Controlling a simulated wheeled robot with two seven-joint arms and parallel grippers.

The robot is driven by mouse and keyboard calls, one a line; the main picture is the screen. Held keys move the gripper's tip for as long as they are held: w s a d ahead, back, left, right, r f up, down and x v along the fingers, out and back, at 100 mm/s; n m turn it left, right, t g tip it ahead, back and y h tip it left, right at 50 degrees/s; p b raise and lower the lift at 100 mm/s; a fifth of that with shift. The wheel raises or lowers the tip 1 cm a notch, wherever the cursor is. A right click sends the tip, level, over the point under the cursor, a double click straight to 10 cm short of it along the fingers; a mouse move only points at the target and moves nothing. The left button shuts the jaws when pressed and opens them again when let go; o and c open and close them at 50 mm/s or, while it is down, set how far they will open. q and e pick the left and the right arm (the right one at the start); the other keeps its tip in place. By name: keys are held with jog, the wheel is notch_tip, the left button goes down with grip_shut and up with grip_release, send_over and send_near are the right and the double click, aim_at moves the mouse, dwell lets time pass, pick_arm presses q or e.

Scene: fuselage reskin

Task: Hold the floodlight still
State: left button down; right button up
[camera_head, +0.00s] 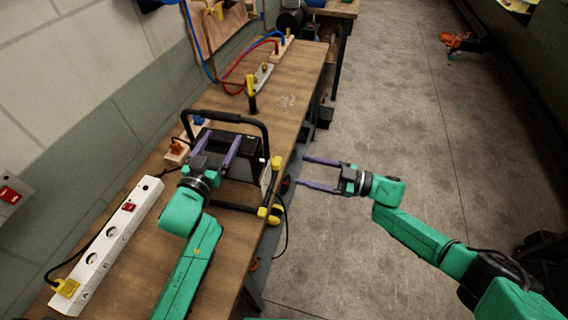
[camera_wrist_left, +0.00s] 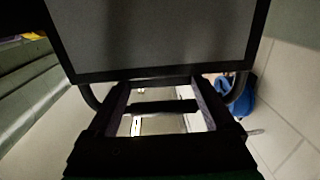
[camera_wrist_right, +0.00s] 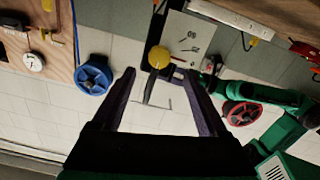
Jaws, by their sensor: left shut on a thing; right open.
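The floodlight (camera_head: 241,163) is a dark box in a black tubular frame, standing on the wooden bench near its right edge. My left gripper (camera_head: 224,137) reaches over it from the front left and is shut on the floodlight. In the left wrist view, the floodlight's dark grey panel (camera_wrist_left: 150,38) fills the upper part, and a dark bar (camera_wrist_left: 165,107) crosses between the fingers. The exact contact is hard to see. My right gripper (camera_head: 303,172) is open and empty, right of the floodlight, beyond the bench edge. It also shows open in the right wrist view (camera_wrist_right: 161,75).
A white power strip (camera_head: 107,245) lies on the bench at left. Red and blue cables (camera_head: 236,82) and a wooden block (camera_head: 284,46) are farther back. A black cable hangs off the bench's right edge. The concrete floor (camera_head: 390,100) is open at right.

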aim_at(281, 165)
jog(key=x, duration=0.7)
jog(key=shift+a, duration=0.1)
grip_shut()
jog(key=n, duration=0.4)
pick_arm(q)
jog(key=shift+a, duration=0.1)
pick_arm(e)
jog(key=n, duration=1)
jog(key=shift+f+y, duration=0.15)
jog(key=shift+y, duration=0.25)
jog(key=shift+n+g, duration=0.4)
jog(key=shift+n, duration=1.8)
